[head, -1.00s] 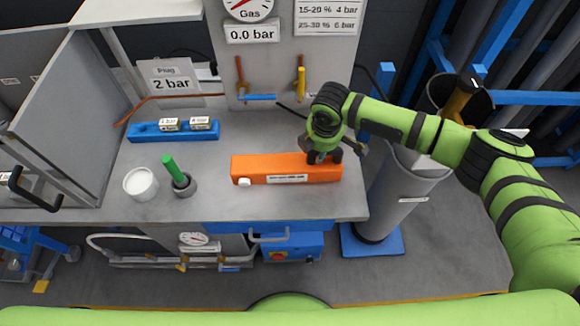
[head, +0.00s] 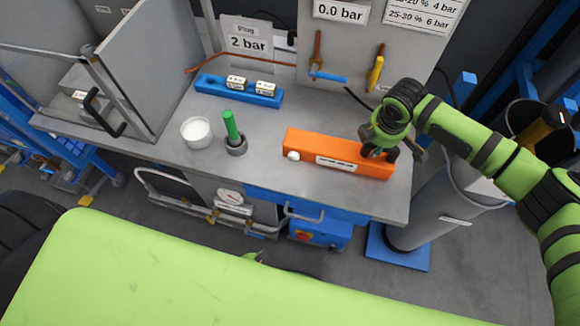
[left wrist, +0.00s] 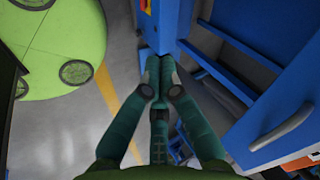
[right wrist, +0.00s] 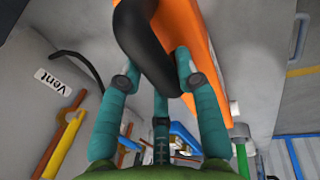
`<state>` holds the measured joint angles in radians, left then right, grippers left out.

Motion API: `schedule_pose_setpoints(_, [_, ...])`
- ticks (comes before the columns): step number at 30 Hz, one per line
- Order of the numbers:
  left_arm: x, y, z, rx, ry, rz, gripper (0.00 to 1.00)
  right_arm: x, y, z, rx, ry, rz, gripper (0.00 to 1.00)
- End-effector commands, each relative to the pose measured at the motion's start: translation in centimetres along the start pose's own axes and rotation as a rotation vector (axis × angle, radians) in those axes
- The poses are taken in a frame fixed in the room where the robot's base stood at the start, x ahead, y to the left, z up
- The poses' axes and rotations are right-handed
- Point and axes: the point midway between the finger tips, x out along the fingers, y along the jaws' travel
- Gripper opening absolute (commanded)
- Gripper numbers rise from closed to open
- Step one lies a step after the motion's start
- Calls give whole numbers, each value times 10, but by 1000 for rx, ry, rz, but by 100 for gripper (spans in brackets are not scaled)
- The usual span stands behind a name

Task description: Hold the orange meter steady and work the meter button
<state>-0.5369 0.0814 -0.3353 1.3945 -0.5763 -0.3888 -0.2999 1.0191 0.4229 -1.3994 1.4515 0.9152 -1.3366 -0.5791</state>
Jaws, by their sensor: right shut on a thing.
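The orange meter (head: 335,148) is a long bar lying on the grey bench near its front edge, with a label on its front. A white round button (head: 292,156) sits at its left end. My right gripper (head: 378,150) is at the meter's right end. In the right wrist view, the right gripper's fingers (right wrist: 157,70) close around a black curved handle (right wrist: 145,40) beside the orange body (right wrist: 190,25). My left gripper (left wrist: 160,65) has its fingertips together, with nothing seen between them; it is low, in front of the bench, clear of the meter.
A white cup (head: 196,132) and a green stick in a grey pot (head: 233,135) stand left of the meter. A blue block (head: 238,92) lies behind them. A grey cylinder (head: 440,205) stands at right.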

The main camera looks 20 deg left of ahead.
Motion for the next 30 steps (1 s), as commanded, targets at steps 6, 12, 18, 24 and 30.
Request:
schedule_pose_setpoints(6, [-62, -67, -71, 276, 84, -227, 0, 2, -2, 1, -2, -3, -5, 0])
schedule_pose_setpoints(12, [-120, -120, -109, 426, 89, -413, 0, 2, -2, 1, -2, -3, -6, 0])
schedule_pose_setpoints(18, [-152, -147, -122, 483, 75, -506, 0, 2, -2, 1, -3, -3, -6, 0])
schedule_pose_setpoints(24, [-156, -150, -124, 492, 72, -519, 0, 2, -3, 1, -3, -3, -6, 0])
schedule_pose_setpoints(30, [-155, -150, -124, 490, 73, -518, 0, 2, -3, 1, -3, -3, -7, 0])
